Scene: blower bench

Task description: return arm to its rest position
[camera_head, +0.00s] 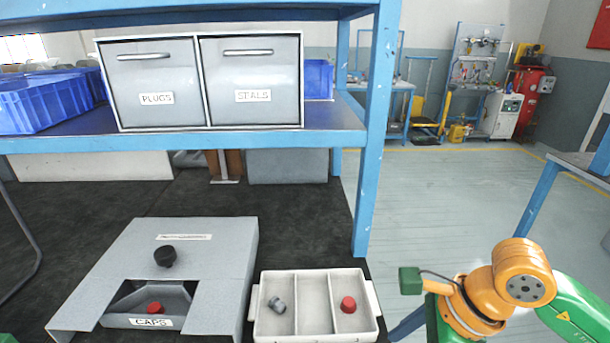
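My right arm (520,275) shows at the lower right, with orange joints and a green link coming in from the right edge. A small dark green block (410,280) sits at its left side. The fingers of my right gripper are not visible. Only a sliver of green shows at the bottom left corner, and my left gripper is not in view. The visible part of the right arm is to the right of a white divided tray (373,297) and appears apart from it.
The tray holds a grey fitting (277,305) and a red cap (348,304). A grey CAPS dispenser (230,240) with a black knob (165,256) and a red cap (155,307) stands left. Behind are a blue shelf (335,120) with PLUGS (155,75) and SEALS (252,75) drawers, and blue bins (45,105).

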